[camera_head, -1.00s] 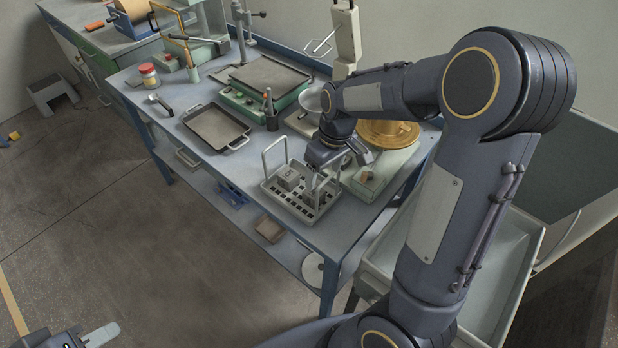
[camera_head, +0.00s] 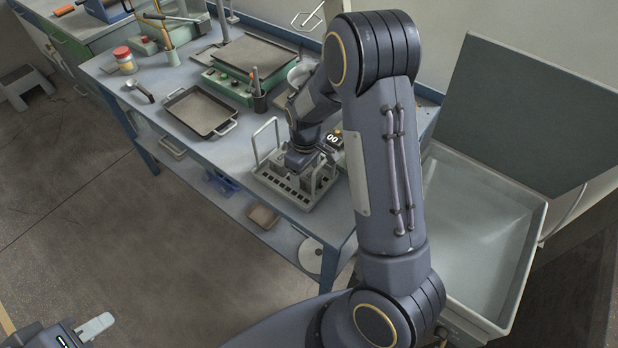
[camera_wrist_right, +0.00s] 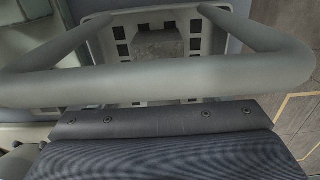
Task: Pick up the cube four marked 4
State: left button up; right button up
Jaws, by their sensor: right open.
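A pale slotted tray (camera_head: 263,178) with raised loop handles stands at the front right of the bench. My right gripper (camera_head: 312,178) is down over the tray, and it is open. In the right wrist view a grey block (camera_wrist_right: 157,45) sits on the tray's slotted floor (camera_wrist_right: 125,70), beyond a thick handle bar (camera_wrist_right: 160,82). No number can be read on the block. In the head view my gripper and wrist hide most of the tray's contents. My left gripper (camera_head: 95,327) is at the lower left, only partly in frame, away from the bench.
A dark shallow pan (camera_head: 200,110) and a green-based plate device (camera_head: 255,65) stand behind. A display reading 00 (camera_head: 334,139) is close beside my right wrist. A large grey bin (camera_head: 480,230) is at the right.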

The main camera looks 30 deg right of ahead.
jog(key=shift+f, duration=0.7)
jog(key=c, duration=1.1)
jog(key=shift+c, duration=0.7)
jog(key=shift+r, duration=0.15)
